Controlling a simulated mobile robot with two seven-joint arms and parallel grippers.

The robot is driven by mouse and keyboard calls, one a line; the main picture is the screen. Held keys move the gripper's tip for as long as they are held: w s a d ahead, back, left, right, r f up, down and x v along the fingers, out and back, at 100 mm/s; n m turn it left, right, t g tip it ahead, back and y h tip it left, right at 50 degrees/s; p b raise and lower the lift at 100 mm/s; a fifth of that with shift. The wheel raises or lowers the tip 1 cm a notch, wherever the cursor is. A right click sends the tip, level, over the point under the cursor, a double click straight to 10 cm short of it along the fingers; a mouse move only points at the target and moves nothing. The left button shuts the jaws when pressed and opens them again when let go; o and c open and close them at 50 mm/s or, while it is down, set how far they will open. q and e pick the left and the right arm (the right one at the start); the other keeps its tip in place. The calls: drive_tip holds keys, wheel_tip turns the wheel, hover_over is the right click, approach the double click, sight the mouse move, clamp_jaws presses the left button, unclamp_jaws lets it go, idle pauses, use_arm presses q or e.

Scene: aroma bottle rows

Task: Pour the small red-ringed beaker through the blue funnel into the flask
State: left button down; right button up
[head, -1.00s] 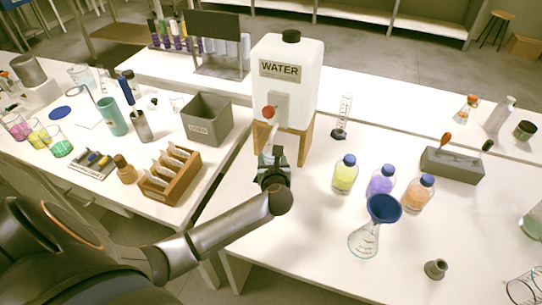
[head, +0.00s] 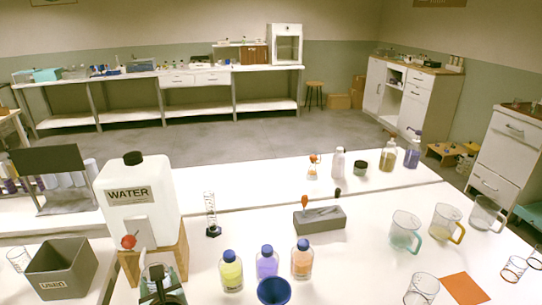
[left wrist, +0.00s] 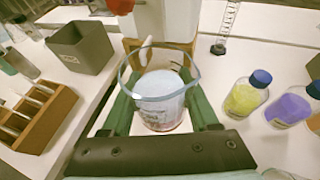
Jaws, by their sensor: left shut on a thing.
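My left gripper (head: 163,294) is at the front of the water tank. In the left wrist view its green fingers (left wrist: 163,112) are shut on a clear glass beaker (left wrist: 160,95), which is upright with pale contents and a faint pinkish tint near the bottom. I cannot tell whether it has a red ring. The blue funnel (head: 274,291) stands at the bottom edge of the head view, right of the gripper. The flask under it is cut off by the frame. A small beaker with a reddish ring (head: 514,268) is at the far right. My right gripper is out of view.
The water tank (head: 133,205) with a red tap sits on a wooden stand. Yellow (head: 231,271), purple (head: 267,262) and orange (head: 302,259) bottles stand behind the funnel. A grey bin (head: 60,275) is at left. Glass mugs (head: 405,232) and an orange mat (head: 465,289) are at right.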

use_arm(q)
drive_tip(key=d+r+m+t+h, duration=0.1)
drive_tip(key=d+r+m+h, duration=0.2)
drive_tip(key=r, duration=0.6)
drive_tip(key=s+d+r+m+t+h, duration=0.1)
drive_tip(key=d+r+m+h, duration=0.2)
drive_tip(key=r, duration=0.7)
drive_tip(key=shift+s+d+h, duration=0.25)
drive_tip(key=shift+h, duration=0.35)
